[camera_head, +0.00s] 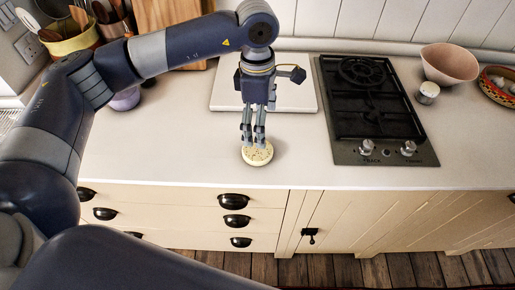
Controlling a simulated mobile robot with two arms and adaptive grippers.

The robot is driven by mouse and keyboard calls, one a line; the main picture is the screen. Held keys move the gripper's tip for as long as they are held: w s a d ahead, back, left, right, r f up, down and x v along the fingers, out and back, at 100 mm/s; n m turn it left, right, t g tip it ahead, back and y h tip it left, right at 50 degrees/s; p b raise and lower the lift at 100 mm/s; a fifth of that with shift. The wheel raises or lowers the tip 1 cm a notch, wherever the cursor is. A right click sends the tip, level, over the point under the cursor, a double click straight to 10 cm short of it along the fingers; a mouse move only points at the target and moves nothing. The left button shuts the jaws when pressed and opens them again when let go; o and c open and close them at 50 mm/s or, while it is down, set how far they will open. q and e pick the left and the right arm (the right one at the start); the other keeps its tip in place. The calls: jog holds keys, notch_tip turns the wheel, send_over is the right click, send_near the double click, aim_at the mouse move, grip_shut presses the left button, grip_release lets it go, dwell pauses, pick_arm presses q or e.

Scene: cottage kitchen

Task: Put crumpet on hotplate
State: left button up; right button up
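The crumpet (257,154) is a pale, round, flat disc with small dark spots, on the worktop near its front edge. My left gripper (253,144) points down, with its fingertips right at the crumpet's top and far side. Its two fingers are close together with a narrow gap, and whether they grip the crumpet is not clear. The hotplate (360,153) is a dark hob with a grey front strip and two knobs, set in the worktop to the right. Black grates cover it, with a round burner at the back. My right gripper is not in view.
A white board (296,97) lies behind the gripper. A pink bowl (448,65), a small jar (428,93) and a patterned bowl (497,85) stand right of the hob. A utensil pot (72,42) is at the back left. The worktop between crumpet and hob is clear.

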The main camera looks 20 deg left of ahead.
pick_arm(q)
jog(key=a, duration=0.1)
jog(key=p, duration=0.2)
send_over(257, 149)
jog(key=shift+y, duration=0.3)
jog(key=f, duration=0.4)
jog(key=shift+w+a+f, duration=0.25)
jog(key=shift+s+d+f, duration=0.1)
jog(key=shift+f, duration=0.4)
jog(key=f+p, duration=0.2)
jog(key=f, duration=0.1)
jog(key=shift+s+d+f, duration=0.15)
jog(key=shift+d, duration=0.05)
jog(key=shift+f, duration=0.55)
jog(key=c, duration=0.9)
